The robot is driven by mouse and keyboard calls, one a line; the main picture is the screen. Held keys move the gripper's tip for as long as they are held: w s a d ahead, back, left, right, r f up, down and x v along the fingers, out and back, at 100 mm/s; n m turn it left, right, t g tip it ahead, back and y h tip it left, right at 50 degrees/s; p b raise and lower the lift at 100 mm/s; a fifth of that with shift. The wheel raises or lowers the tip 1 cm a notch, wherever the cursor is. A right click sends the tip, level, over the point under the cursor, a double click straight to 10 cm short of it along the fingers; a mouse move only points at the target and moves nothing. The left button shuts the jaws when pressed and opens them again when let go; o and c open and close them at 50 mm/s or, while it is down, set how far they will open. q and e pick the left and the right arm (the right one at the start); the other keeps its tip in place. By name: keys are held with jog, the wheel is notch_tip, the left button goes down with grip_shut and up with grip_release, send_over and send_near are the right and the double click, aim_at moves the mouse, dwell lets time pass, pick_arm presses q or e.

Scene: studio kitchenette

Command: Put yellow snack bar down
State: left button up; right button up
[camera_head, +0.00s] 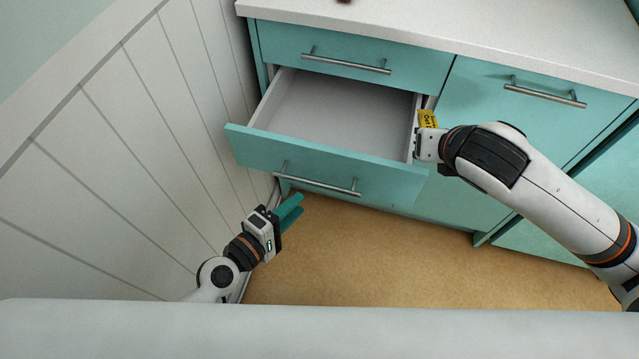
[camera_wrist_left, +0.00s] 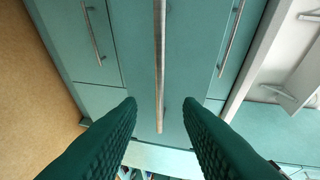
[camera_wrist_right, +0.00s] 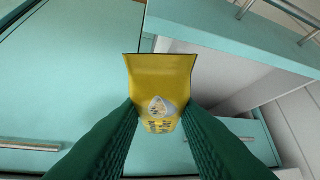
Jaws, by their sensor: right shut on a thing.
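The yellow snack bar (camera_wrist_right: 160,80) is pinched between the green fingers of my right gripper (camera_wrist_right: 161,118), with its far end sticking out beyond them. In the head view the bar (camera_head: 427,119) shows at the right side of the open drawer, and my right gripper (camera_head: 424,132) is partly hidden by its own arm. My left gripper (camera_head: 291,212) hangs low in front of the drawer, below its handle. Its fingers stand apart with nothing between them in the left wrist view (camera_wrist_left: 158,108).
A teal drawer (camera_head: 310,166) is pulled out, and its pale inside (camera_head: 335,108) looks empty. A shut drawer (camera_head: 350,55) sits above it under the white counter (camera_head: 470,32). A panelled wall (camera_head: 130,150) stands close on the left. The wooden floor (camera_head: 400,255) is clear.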

aim_at(320, 184)
pick_arm(q)
jog(key=x, duration=0.9)
jog(key=shift+f, duration=0.1)
grip_shut()
